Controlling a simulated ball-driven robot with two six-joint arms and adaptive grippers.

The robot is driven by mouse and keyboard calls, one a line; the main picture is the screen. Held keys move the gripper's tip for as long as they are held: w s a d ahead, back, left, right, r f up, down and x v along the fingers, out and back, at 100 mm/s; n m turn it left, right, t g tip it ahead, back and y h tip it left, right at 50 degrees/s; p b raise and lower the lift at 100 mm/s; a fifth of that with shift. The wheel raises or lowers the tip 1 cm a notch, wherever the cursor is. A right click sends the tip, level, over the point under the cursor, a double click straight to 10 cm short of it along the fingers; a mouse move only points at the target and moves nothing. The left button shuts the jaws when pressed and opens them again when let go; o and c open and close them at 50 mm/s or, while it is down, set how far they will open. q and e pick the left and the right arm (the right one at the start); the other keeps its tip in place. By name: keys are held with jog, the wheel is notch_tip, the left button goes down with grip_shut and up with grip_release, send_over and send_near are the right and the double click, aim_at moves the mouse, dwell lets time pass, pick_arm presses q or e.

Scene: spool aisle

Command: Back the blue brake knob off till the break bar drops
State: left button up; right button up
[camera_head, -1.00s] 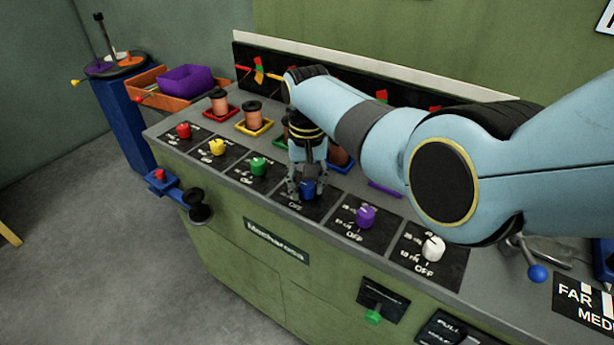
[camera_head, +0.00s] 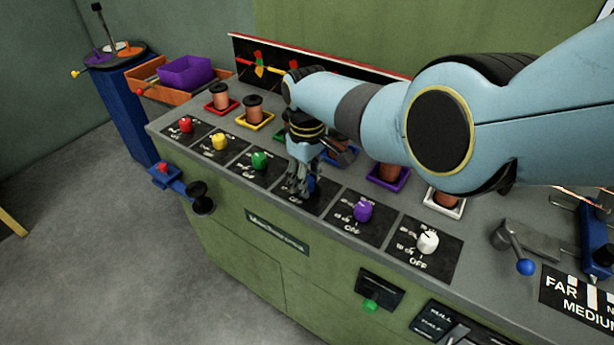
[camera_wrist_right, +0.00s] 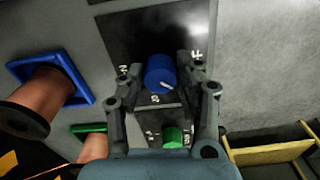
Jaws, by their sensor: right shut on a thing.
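The blue brake knob (camera_head: 311,184) sits on a black dial plate on the console, mostly covered by my right gripper (camera_head: 302,186) in the head view. In the right wrist view the knob (camera_wrist_right: 160,73) shows whole, with a white pointer line. My right gripper (camera_wrist_right: 158,78) has one finger on each side of it and is shut on it. A long strip with a red edge and white below (camera_head: 300,49) runs along the top of the black back panel; I cannot tell whether it is the break bar. My left gripper is not in view.
Red (camera_head: 186,125), yellow (camera_head: 219,142), green (camera_head: 260,160), purple (camera_head: 363,210) and white (camera_head: 428,241) knobs line the console. Copper spools stand in coloured trays behind them. A blue-balled lever (camera_head: 525,267) is at the right.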

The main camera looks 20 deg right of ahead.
dwell(0.4)
jog(key=o, duration=1.1)
jog(key=shift+o, duration=0.2)
jog(key=shift+r, duration=0.1)
notch_tip(320, 180, up, 12)
